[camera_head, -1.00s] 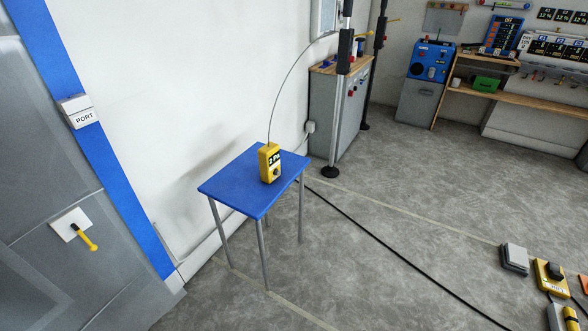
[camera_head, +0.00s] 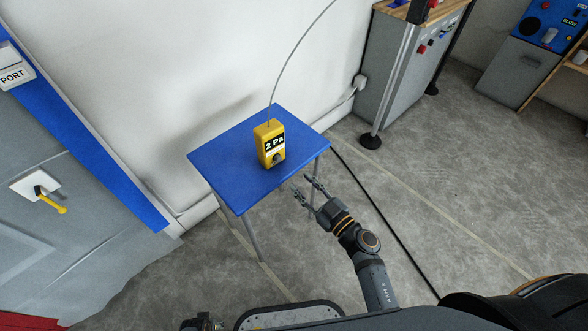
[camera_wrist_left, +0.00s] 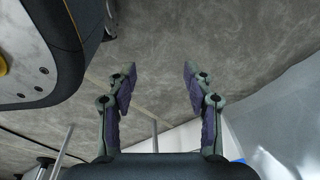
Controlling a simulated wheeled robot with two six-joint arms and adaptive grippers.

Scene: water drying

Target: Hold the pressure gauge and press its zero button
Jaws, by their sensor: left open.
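The pressure gauge (camera_head: 271,146) is a yellow box standing upright on a small blue table (camera_head: 225,160) in the head view. Its dark display reads "2 Pa", and a dark round button (camera_head: 277,159) sits below the display. A thin cable (camera_head: 274,90) rises from its top. My right gripper (camera_head: 304,184) is open and empty at the table's front right edge, apart from the gauge. My left gripper (camera_wrist_left: 159,70) is open and empty in the left wrist view, with only grey floor between its fingers.
A white wall (camera_head: 140,70) stands behind the table. A grey door with a yellow handle (camera_head: 50,200) is at the left. A grey cabinet (camera_head: 400,70) and a metal post (camera_head: 388,85) stand at the back right. A black cable (camera_head: 385,210) crosses the open floor.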

